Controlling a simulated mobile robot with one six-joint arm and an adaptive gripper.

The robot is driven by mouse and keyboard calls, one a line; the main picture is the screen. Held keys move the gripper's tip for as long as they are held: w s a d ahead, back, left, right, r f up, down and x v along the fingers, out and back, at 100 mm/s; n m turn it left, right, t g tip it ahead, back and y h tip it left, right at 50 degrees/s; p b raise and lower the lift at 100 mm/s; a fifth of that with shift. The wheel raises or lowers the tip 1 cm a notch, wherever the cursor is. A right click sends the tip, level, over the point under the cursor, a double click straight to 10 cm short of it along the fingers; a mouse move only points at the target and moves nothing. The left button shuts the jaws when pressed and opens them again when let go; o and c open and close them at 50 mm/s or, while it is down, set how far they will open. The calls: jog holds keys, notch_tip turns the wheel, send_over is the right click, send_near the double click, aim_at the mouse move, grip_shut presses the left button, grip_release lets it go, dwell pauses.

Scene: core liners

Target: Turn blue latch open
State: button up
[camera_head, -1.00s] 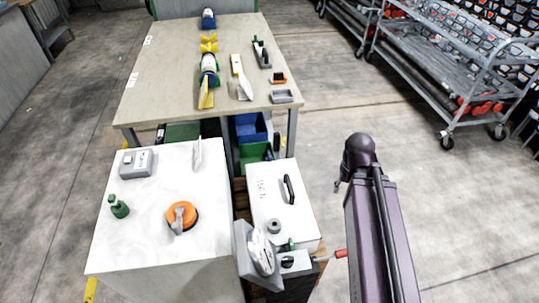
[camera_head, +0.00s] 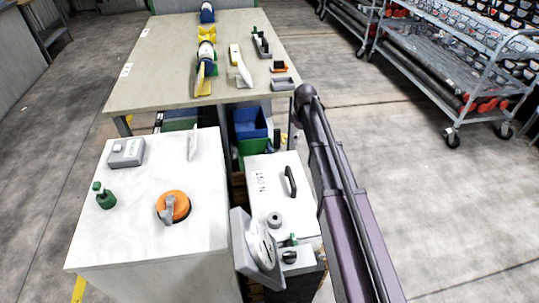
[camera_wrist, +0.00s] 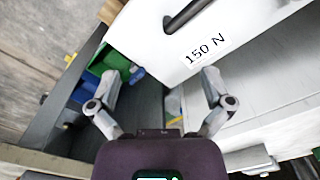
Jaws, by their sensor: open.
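I cannot pick out a blue latch for sure in either view. In the wrist view a small blue piece (camera_wrist: 137,75) shows beside the left finger; I cannot tell whether it is a latch or part of a bin. My gripper (camera_wrist: 162,88) is open and empty, its two fingers spread above the gap beside a white box (camera_wrist: 240,22) marked "150 N". In the head view my gripper is hidden. My arm (camera_head: 335,180) reaches up along the right side of that white box (camera_head: 267,182).
A blue bin (camera_head: 250,121) and a green bin (camera_head: 252,146) sit under the table (camera_head: 150,85). A white cabinet top (camera_head: 140,225) holds an orange dial (camera_head: 177,201) and a green bottle (camera_head: 105,198). A grey cart (camera_head: 445,80) stands right, beyond open floor.

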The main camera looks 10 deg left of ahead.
aim_at(269, 145)
jog(key=w+a+f+n+b, duration=0.2)
jog(key=w+a+f+n, duration=0.1)
jog(key=w+a, duration=0.4)
jog(key=w+a+f+n+b, duration=0.3)
jog(key=w+a+f+n, duration=0.1)
jog(key=w+a+n, duration=0.1)
jog(key=w+a, duration=0.1)
jog(key=w, duration=0.1)
jog(key=shift+w+a+b, duration=0.3)
jog(key=shift+w+a, duration=0.05)
jog(key=shift+w, duration=0.05)
jog(key=shift+f, duration=0.15)
notch_tip(269, 145, down, 13)
jog(key=b, duration=1.3)
jog(key=shift+f+b, duration=0.2)
jog(key=shift+b, duration=0.2)
